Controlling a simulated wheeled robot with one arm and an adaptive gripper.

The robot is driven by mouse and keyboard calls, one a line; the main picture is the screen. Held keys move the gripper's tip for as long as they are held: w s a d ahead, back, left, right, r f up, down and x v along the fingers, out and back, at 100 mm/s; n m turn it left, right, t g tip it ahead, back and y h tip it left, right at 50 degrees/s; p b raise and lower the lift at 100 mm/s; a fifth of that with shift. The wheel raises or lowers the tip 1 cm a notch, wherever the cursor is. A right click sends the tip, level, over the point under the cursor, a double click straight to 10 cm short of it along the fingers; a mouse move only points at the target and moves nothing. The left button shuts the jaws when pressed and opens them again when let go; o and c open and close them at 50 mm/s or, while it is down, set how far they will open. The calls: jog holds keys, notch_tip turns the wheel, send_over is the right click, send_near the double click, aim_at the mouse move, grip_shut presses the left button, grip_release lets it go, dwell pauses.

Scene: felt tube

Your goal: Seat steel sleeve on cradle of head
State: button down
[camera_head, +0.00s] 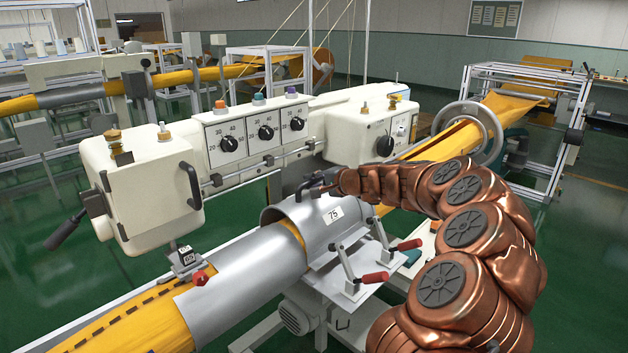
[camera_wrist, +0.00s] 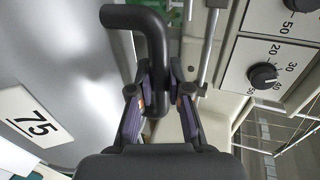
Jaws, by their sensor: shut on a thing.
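The steel sleeve (camera_head: 291,213) is a grey curved shell with a white "75" label and a black bent handle on top. In the wrist view the sleeve (camera_wrist: 60,70) fills the left side, and its handle (camera_wrist: 150,28) runs between my fingers. My gripper (camera_head: 318,188) is shut on that handle; its purple-lined fingers (camera_wrist: 160,95) close on both sides of it. The cradle (camera_head: 340,284) is a light plate with red-handled clamps, just below and right of the sleeve. The sleeve arches over the yellow felt tube (camera_head: 140,330). Whether it touches the cradle is hidden.
A wider grey metal tube (camera_head: 245,283) wraps the felt at the front left of the sleeve. The cream machine head with dials (camera_head: 262,130) stands close behind. Red clamp handles (camera_head: 377,278) stick out at right. A metal ring (camera_head: 470,115) surrounds the felt farther back.

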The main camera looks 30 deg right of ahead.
aim_at(307, 191)
jog(key=shift+f+b, duration=1.15)
jog(key=shift+f, duration=0.4)
jog(key=shift+f+b, duration=0.3)
dwell(0.4)
jog(key=c, duration=1)
grip_release()
jog(key=shift+c, duration=0.2)
jog(key=shift+s, duration=0.1)
jog(key=v, duration=1.1)
jog(key=shift+s, duration=0.35)
jog(key=shift+r, duration=0.2)
